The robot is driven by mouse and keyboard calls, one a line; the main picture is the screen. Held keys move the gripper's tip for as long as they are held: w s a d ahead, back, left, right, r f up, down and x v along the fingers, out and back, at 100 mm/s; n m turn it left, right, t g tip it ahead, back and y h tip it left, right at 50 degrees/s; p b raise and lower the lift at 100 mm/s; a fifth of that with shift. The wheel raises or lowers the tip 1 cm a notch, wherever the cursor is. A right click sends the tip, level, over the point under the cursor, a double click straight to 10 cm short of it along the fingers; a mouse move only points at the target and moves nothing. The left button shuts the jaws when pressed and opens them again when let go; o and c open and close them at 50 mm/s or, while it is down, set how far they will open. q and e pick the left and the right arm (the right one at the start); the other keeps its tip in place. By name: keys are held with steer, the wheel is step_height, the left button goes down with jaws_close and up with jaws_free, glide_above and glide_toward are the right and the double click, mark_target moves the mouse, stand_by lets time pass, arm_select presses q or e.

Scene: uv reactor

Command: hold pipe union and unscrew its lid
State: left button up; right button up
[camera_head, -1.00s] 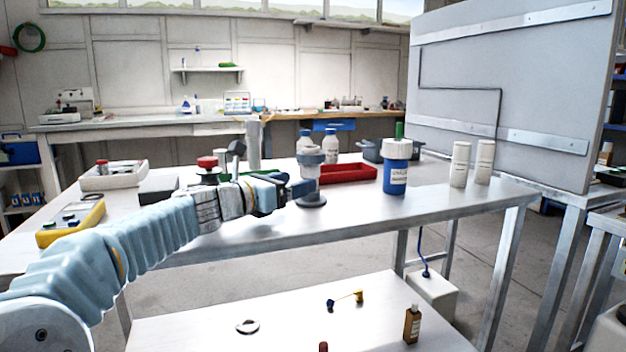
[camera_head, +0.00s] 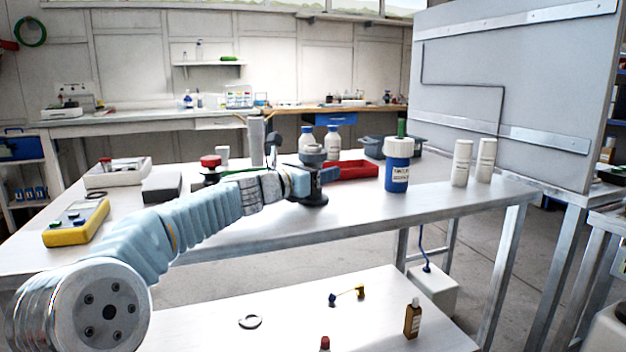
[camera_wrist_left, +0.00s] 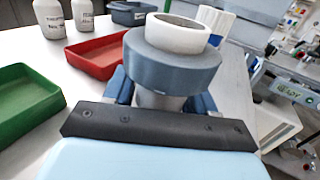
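The pipe union (camera_head: 313,155) stands upright on the table, with a dark round base under it. In the left wrist view its wide blue-grey collar (camera_wrist_left: 172,68) is topped by a pale open ring, its lid-like upper part. My left gripper (camera_head: 318,181) reaches it from the left, below the collar. Its blue fingers (camera_wrist_left: 165,98) lie on either side of the grey body of the union. The collar and the gripper's dark front plate hide much of the fingers, so I cannot tell whether they press on it. My right gripper is in neither view.
A red tray (camera_head: 358,170) lies right behind the union, with two white bottles (camera_head: 332,143) beyond. A blue jar (camera_head: 397,174) stands to the right. A red-capped item (camera_head: 210,163) is to the left. The table front is clear.

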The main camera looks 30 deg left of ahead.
arm_select(q)
steer(key=c, duration=0.9)
step_height(320, 180, up, 28)
steer(key=p, duration=0.9)
steer(key=shift+p, duration=0.3)
steer(key=o, duration=0.6)
jaws_close()
